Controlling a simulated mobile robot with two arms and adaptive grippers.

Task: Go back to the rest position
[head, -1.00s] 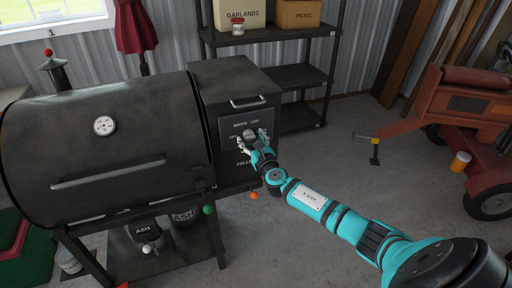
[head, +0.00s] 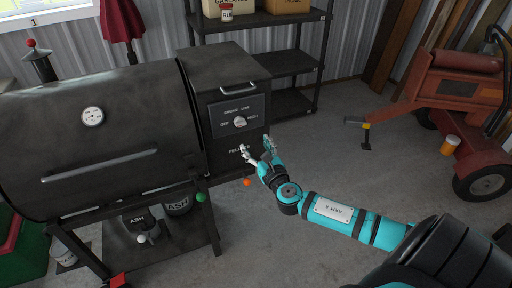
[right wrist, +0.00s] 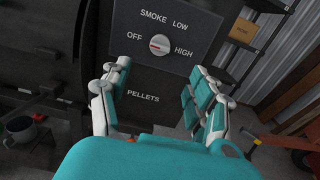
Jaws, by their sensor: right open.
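My right gripper (head: 258,150) is open and empty in front of the pellet hopper of the black grill, a little below its control knob (head: 239,122). In the right wrist view the gripper (right wrist: 158,97) has its fingers spread wide, with the word PELLETS showing between them. The knob also shows there (right wrist: 159,44), beyond the fingertips and apart from them. It sits amid the labels OFF, SMOKE, LOW and HIGH, and a red mark shows on it. My left gripper is not in view.
The black grill (head: 110,140) fills the left side. A black shelf (head: 290,63) stands behind. A red machine (head: 455,95) with wheels stands at the right. An orange ball (head: 247,182) shows below the hopper. Grey floor (head: 325,150) is clear between the grill and the machine.

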